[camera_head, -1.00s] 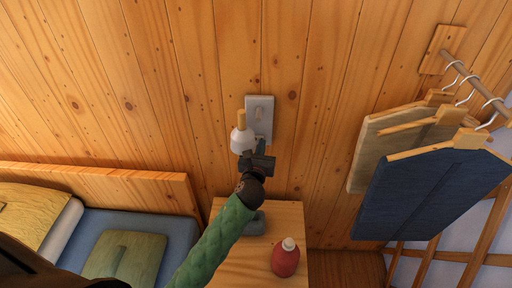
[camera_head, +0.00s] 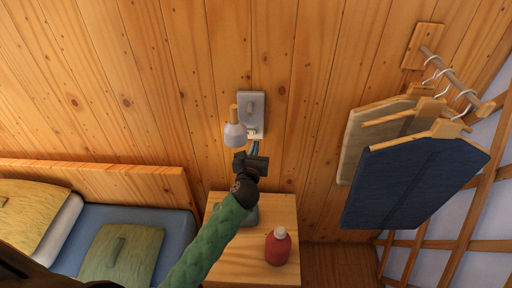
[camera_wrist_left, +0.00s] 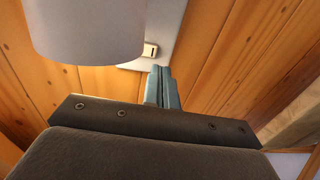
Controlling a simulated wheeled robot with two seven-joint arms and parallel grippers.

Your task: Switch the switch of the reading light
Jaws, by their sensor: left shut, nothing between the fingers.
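The reading light is a white shade (camera_head: 235,135) with a wooden stem, in front of a pale grey plate (camera_head: 246,101) on the plank wall. A small cream switch (camera_head: 255,134) shows at the plate's lower end; it also shows in the left wrist view (camera_wrist_left: 150,50), just right of the shade (camera_wrist_left: 85,28). My left gripper (camera_head: 254,148) is just below the switch, its teal fingers (camera_wrist_left: 161,87) shut and empty. The fingertips look close to the plate's lower edge; I cannot tell whether they touch it. My right gripper is out of view.
A wooden nightstand (camera_head: 283,212) below holds a red bottle (camera_head: 278,247) and a grey object partly behind my arm. A bed with a wooden headboard (camera_head: 100,180) is at left. Clothes (camera_head: 415,180) hang from a wall rod at right.

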